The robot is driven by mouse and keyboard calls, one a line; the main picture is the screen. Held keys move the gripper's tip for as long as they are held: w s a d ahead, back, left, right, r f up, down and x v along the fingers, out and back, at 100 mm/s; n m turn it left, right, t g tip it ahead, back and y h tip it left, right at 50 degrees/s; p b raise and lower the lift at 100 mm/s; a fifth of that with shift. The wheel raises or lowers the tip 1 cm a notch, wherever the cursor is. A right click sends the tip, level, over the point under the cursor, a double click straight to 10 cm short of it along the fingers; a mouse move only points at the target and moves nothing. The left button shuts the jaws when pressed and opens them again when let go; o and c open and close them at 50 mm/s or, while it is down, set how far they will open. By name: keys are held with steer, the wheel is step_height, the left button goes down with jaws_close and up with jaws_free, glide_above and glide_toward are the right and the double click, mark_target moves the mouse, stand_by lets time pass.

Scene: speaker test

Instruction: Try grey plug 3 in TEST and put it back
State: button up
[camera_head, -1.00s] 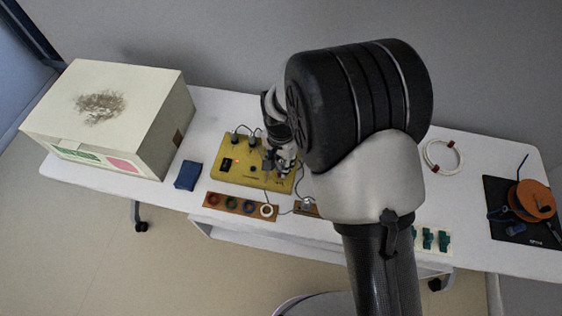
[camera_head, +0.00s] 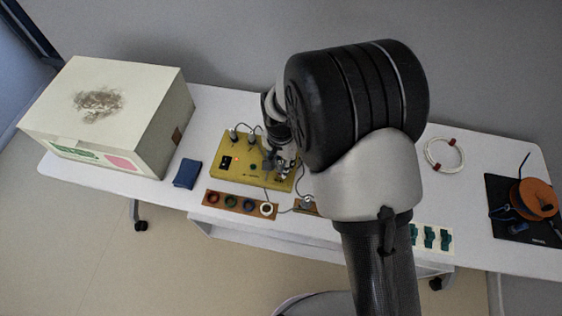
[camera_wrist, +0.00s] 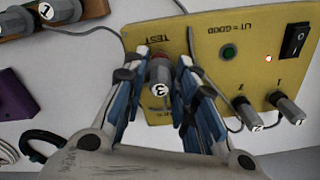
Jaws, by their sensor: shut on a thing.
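Grey plug 3 (camera_wrist: 160,88), with a white "3" label on its end, is between my gripper's blue-padded fingers (camera_wrist: 158,76) in the wrist view. My gripper is shut on it, over the TEST end of the yellow test box (camera_wrist: 205,30). A red part shows right beside the plug below the word TEST; I cannot tell how deep the plug sits. In the head view my gripper (camera_head: 281,166) is over the right part of the yellow box (camera_head: 222,175), partly hidden by my arm.
Grey plugs 1 (camera_wrist: 287,108) and 2 (camera_wrist: 248,114) stand in the box by a black switch (camera_wrist: 296,40). A small red light (camera_wrist: 268,58) is lit; a green round lamp (camera_wrist: 228,52) looks dark. A rail with coloured rings (camera_head: 213,198) lies in front. Cords run nearby.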

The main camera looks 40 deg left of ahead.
steer(key=shift+f, duration=0.2)
steer(key=o, duration=1)
steer(key=shift+c, duration=0.2)
steer(key=shift+r, duration=0.15)
steer(key=shift+r+p, duration=2.55)
steer(key=shift+r, duration=1.15)
